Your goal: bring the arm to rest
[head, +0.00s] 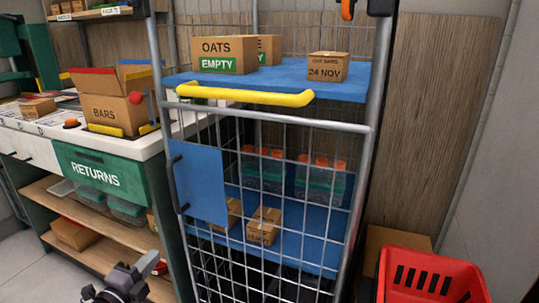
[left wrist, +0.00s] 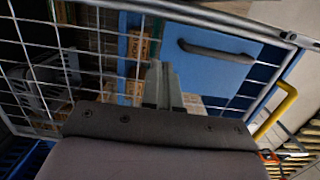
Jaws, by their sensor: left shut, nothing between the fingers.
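My left gripper (head: 148,263) shows low in the head view, left of the wire cage trolley (head: 270,125) and in front of the lower wooden shelf. It is empty. In the left wrist view its fingers (left wrist: 160,78) are together, pointing at the trolley's wire mesh and the blue panel with a dark handle (left wrist: 215,50). I cannot tell how far the fingertips are from the mesh. My right gripper is in neither view.
The trolley carries cartons, including the OATS box (head: 225,54), on blue shelves, and has a yellow handle (head: 245,95). A counter with a BARS box (head: 105,105) stands left. A red basket (head: 430,265) is at lower right. Grey floor shows at lower left.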

